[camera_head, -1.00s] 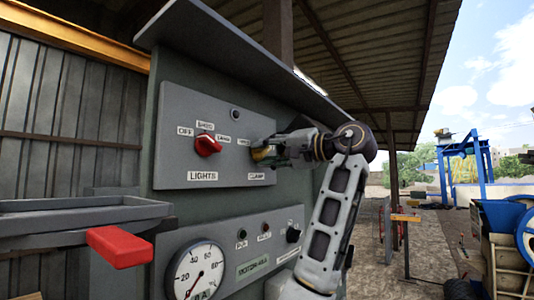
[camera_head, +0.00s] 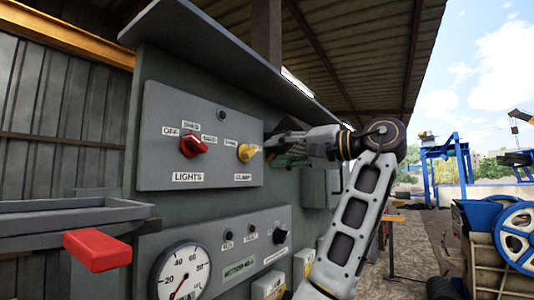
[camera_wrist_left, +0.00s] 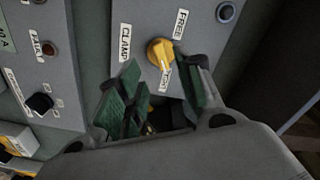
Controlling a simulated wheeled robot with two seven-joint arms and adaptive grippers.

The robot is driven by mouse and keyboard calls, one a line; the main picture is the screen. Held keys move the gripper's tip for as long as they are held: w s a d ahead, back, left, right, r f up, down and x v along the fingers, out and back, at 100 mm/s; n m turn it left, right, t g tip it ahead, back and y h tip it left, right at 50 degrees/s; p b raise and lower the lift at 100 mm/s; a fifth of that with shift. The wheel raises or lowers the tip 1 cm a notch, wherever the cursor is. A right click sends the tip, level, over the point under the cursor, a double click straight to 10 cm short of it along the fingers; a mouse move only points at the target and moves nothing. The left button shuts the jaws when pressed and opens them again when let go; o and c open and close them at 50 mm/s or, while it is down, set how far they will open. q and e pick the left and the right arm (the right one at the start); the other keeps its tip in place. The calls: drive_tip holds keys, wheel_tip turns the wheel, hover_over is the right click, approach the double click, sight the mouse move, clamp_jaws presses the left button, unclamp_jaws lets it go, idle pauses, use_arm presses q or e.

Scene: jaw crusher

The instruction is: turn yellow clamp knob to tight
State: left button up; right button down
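The yellow clamp knob (camera_head: 247,152) sits on the upper grey panel, above its CLAMP label (camera_head: 243,177). In the left wrist view the knob (camera_wrist_left: 159,53) shows just beyond my fingers, with the FREE label (camera_wrist_left: 181,24) above it. Its ridge seems to run down toward a lower white label (camera_wrist_left: 165,79), whose text I cannot read. My left gripper (camera_head: 276,150) is just right of the knob and apart from it. In the left wrist view its two green-padded fingers (camera_wrist_left: 158,82) are spread with nothing between them. My right gripper is not in view.
A red lights knob (camera_head: 193,145) is left of the clamp knob. Below are a lower panel with a gauge (camera_head: 181,275) and a black knob (camera_head: 280,236). A red handle (camera_head: 97,250) juts out at left. A blue-wheeled machine (camera_head: 513,230) stands at right.

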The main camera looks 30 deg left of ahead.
use_arm(q)
drive_tip(key=d, duration=0.4)
drive_tip(key=shift+s, duration=0.15)
idle(0.6)
